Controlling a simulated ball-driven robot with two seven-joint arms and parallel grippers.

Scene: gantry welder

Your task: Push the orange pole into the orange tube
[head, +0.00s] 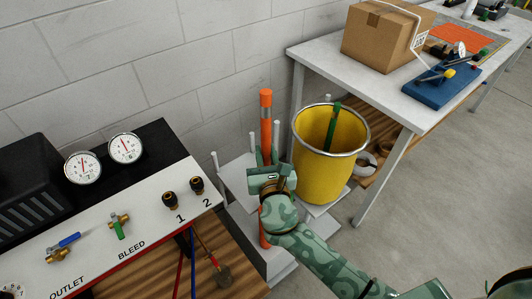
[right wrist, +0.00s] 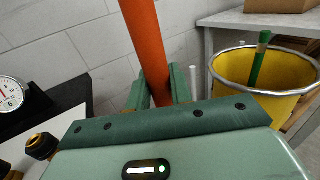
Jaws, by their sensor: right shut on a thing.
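The orange pole (head: 265,130) stands upright beside the yellow bin, with a greyish band and an orange end at its top. My right gripper (head: 266,160) is shut on the pole partway up. In the right wrist view the pole (right wrist: 147,40) rises between the two green fingers (right wrist: 160,88). An orange length (head: 264,241) shows below my gripper; my wrist hides the part between, so I cannot tell whether it is the orange tube or more of the pole. My left gripper is not in view.
A yellow bin (head: 312,170) with a green stick (head: 333,125) stands close right of my gripper. The gauge panel (head: 145,225) is at the left, a white table (head: 365,90) at the back right. A block wall (head: 170,60) is behind. Open floor lies at right.

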